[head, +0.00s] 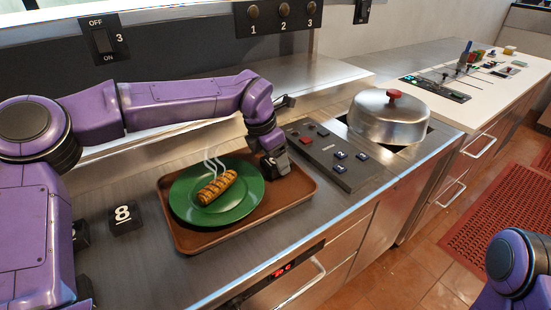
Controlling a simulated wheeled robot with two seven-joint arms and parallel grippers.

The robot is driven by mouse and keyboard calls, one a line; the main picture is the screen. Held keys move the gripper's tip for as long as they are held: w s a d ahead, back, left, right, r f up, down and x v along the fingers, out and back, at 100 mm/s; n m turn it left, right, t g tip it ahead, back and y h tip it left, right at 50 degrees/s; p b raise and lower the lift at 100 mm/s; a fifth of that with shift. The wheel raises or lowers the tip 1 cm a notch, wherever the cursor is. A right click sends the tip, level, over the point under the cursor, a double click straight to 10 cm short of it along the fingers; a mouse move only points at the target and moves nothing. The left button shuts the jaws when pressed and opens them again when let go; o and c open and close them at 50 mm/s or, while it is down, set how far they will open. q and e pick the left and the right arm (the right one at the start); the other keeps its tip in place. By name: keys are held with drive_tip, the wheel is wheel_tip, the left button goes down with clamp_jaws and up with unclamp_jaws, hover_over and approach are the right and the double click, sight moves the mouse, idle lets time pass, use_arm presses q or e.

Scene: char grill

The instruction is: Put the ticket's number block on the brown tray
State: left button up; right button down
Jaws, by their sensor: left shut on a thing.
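My left gripper (272,160) reaches down over the far right part of the brown tray (292,193). It is shut on a small dark block, mostly hidden by the fingers; I cannot read a number on it. I cannot tell whether the block touches the tray. A green plate (246,199) with a grilled, steaming roll-shaped food (217,187) sits on the tray, left of the gripper. A black block marked 8 (124,217) lies on the counter left of the tray. No ticket is legible. My right gripper is out of view; only part of that arm shows at lower right.
A dark panel with red and blue buttons (338,156) lies right of the tray. Beyond it is a domed metal lid (389,116) with a red knob. A white counter (505,82) with small items extends at the back right.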

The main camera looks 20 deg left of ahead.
use_arm(q)
drive_tip(key=shift+w+f, duration=0.2)
drive_tip(key=shift+f, duration=0.4)
drive_tip(key=shift+s, duration=0.15)
drive_tip(key=o, duration=1.1)
drive_tip(key=shift+f, duration=0.1)
drive_tip(key=v, duration=1.2)
drive_tip(key=shift+r, duration=0.2)
